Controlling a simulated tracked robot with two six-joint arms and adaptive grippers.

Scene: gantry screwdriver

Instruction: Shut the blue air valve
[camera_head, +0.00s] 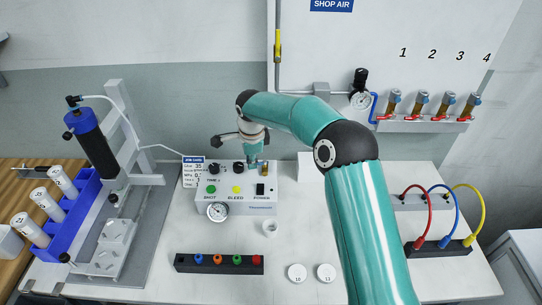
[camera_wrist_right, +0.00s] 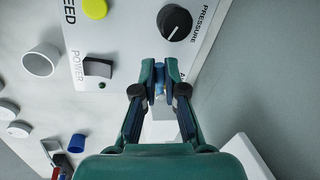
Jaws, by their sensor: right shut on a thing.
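My right gripper (camera_head: 256,164) reaches down from the right to the back right edge of the white control box (camera_head: 236,206). In the right wrist view the right gripper (camera_wrist_right: 160,72) has its two fingertips closed on a small blue part, the blue air valve (camera_wrist_right: 159,86), beside a partly hidden label starting with "A". Most of the valve is hidden between the fingers, so its turn position cannot be told. In the head view the arm and fingers hide the valve. My left gripper is not in view.
The black pressure knob (camera_wrist_right: 174,22) and power switch (camera_wrist_right: 98,67) sit close to the fingers. A small white cup (camera_head: 270,227) and a black rack with coloured tips (camera_head: 219,264) stand in front.

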